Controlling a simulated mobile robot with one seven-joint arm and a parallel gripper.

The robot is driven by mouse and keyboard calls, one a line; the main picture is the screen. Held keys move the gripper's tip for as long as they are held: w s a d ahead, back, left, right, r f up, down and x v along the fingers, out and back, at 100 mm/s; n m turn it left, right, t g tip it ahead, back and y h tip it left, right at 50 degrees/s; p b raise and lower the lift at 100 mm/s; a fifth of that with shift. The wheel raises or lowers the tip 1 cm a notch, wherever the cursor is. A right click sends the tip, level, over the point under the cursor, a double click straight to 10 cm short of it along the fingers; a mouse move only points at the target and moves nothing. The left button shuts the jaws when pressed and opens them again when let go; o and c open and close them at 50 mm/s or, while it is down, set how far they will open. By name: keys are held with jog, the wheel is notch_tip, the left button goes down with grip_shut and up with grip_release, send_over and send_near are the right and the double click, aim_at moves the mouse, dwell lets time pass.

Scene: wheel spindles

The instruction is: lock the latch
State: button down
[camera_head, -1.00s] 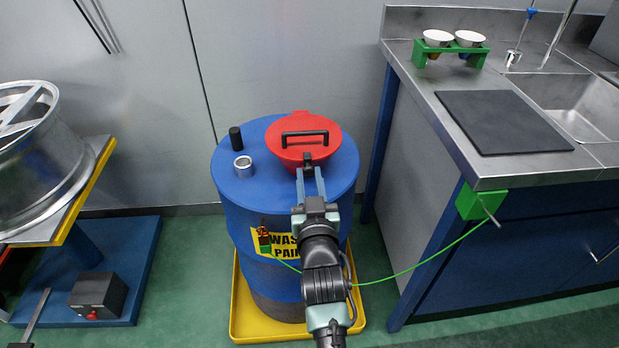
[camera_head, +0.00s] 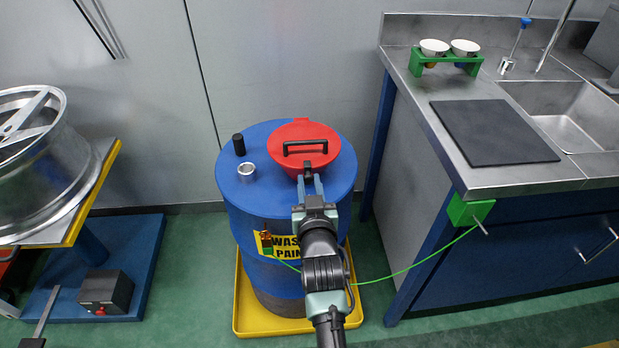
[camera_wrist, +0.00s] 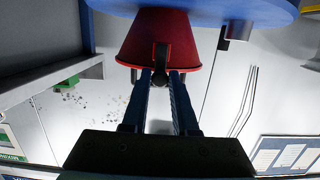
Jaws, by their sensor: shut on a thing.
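A round red lid (camera_head: 318,134) with a black handle (camera_head: 305,146) sits on top of the blue drum (camera_head: 262,203). The black latch (camera_head: 307,168) is at the lid's front edge. My gripper (camera_head: 309,178) reaches the latch from the front, and its two blue fingers are shut on it.
A black cap (camera_head: 238,144) and a metal bung ring (camera_head: 246,172) are on the drum top, left of the lid. The drum stands in a yellow tray (camera_head: 272,328). A steel sink counter (camera_head: 447,150) is at the right, and a green cable (camera_head: 405,273) runs from it towards the drum.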

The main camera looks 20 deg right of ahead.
jog(key=shift+r, duration=0.3)
jog(key=c, duration=1.1)
grip_release()
jog(key=shift+w, duration=0.1)
jog(key=o, duration=0.4)
jog(key=shift+f, duration=0.1)
jog(key=shift+f, duration=0.1)
jog(key=p+v, duration=0.1)
jog(key=v, duration=1.2)
